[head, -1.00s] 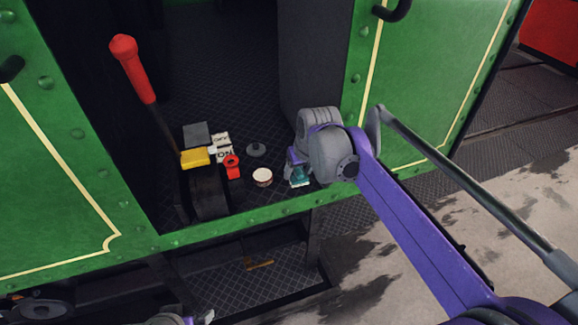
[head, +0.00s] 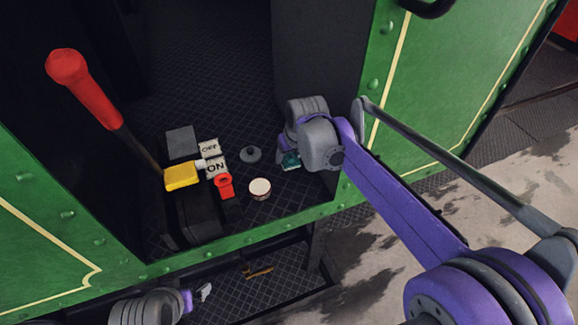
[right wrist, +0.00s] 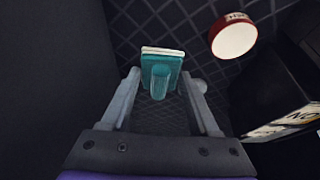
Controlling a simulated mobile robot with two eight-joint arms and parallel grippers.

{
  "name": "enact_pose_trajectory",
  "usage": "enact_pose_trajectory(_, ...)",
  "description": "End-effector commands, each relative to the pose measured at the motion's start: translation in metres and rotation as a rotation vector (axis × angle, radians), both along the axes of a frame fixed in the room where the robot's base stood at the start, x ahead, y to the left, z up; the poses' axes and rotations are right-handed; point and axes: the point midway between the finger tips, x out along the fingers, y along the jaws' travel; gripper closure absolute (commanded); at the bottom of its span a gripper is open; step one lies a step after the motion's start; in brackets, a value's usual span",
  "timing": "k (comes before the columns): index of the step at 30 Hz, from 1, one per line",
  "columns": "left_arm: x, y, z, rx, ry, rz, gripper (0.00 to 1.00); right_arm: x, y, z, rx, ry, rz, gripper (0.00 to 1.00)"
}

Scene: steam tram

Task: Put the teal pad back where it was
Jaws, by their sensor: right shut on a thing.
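The teal pad (right wrist: 162,58) has a pale edge and a teal grip. It is between the fingers of my right gripper (right wrist: 161,80), which is shut on it in the right wrist view. In the head view the pad (head: 290,162) shows partly under my right gripper (head: 287,154), beside the dark wall at the right of the cab opening. I cannot tell whether the pad touches the floor. My left gripper (head: 203,292) is low at the bottom left, below the cab floor edge; its jaw state is unclear.
A red-and-white tin (head: 260,188), a grey knobbed disc (head: 250,155), a red clamp-like piece (head: 224,185), a yellow block (head: 181,177) and an ON/OFF plate (head: 214,167) are left of the pad. A red-handled lever (head: 82,90) rises at left. A step (head: 285,285) lies below.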

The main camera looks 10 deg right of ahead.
Motion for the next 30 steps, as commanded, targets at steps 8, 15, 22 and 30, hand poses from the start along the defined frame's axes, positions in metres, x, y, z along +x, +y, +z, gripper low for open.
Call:
enact_pose_trajectory(8, 0.0, 0.0, -0.003, 0.0, 0.001, 0.0, 0.0, 0.0, 0.0, -0.033, 0.0, 0.0, 0.0, 0.83)
enact_pose_trajectory(15, -0.001, 0.0, -0.004, 0.0, 0.002, 0.0, 0.0, 0.001, 0.0, -0.054, 0.0, 0.0, 0.0, 0.83)
enact_pose_trajectory(22, -0.001, 0.0, -0.004, 0.0, 0.002, 0.0, 0.0, 0.0, 0.0, -0.055, 0.0, 0.0, 0.0, 0.83)
enact_pose_trajectory(30, -0.001, 0.0, -0.005, 0.0, 0.002, 0.0, 0.0, 0.0, 0.0, -0.055, 0.0, 0.0, 0.0, 0.09)
